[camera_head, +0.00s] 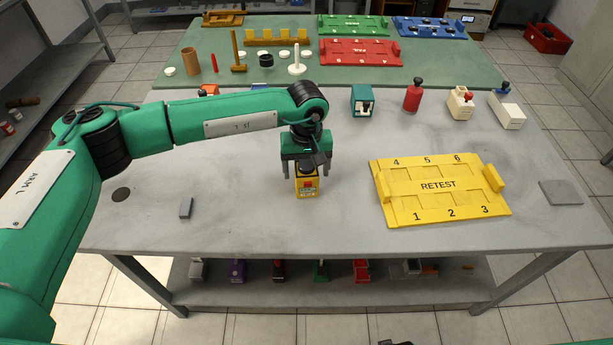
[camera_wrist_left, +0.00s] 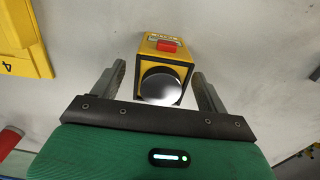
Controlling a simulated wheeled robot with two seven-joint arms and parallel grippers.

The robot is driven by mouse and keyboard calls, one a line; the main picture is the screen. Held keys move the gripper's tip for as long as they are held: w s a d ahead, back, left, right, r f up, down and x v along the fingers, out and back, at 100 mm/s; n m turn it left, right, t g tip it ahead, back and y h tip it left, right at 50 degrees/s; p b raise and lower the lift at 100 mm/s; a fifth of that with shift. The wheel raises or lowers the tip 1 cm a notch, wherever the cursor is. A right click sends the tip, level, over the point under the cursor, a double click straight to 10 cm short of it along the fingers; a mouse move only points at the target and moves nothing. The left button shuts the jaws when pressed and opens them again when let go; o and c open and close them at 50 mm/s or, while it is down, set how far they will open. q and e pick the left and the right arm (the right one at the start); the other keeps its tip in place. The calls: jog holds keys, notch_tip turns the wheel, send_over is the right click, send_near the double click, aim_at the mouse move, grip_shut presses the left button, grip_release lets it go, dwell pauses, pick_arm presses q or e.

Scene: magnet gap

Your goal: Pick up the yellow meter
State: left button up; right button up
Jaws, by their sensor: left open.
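The yellow meter (camera_head: 307,187) is a small yellow box with a red part on its front and a dark round part on top. It stands upright on the grey table (camera_head: 250,225), left of the yellow RETEST tray. My left gripper (camera_head: 305,167) is right above it and points down. In the left wrist view the meter (camera_wrist_left: 165,47) shows between the two fingers of my left gripper (camera_wrist_left: 161,85), with a gap on each side. The fingers are open, and its grey round top faces the camera. My right gripper is not in view.
The yellow RETEST tray (camera_head: 438,206) lies to the right. A small grey block (camera_head: 186,208) stands left of the meter. A teal device (camera_head: 362,99), a red bottle-shaped item (camera_head: 413,95) and others line the table's back. The table's front middle is clear.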

pick_arm(q)
jog(key=shift+f, duration=0.35)
jog(key=c, duration=1.2)
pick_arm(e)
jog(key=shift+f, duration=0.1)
pick_arm(q)
jog(key=shift+r, duration=0.1)
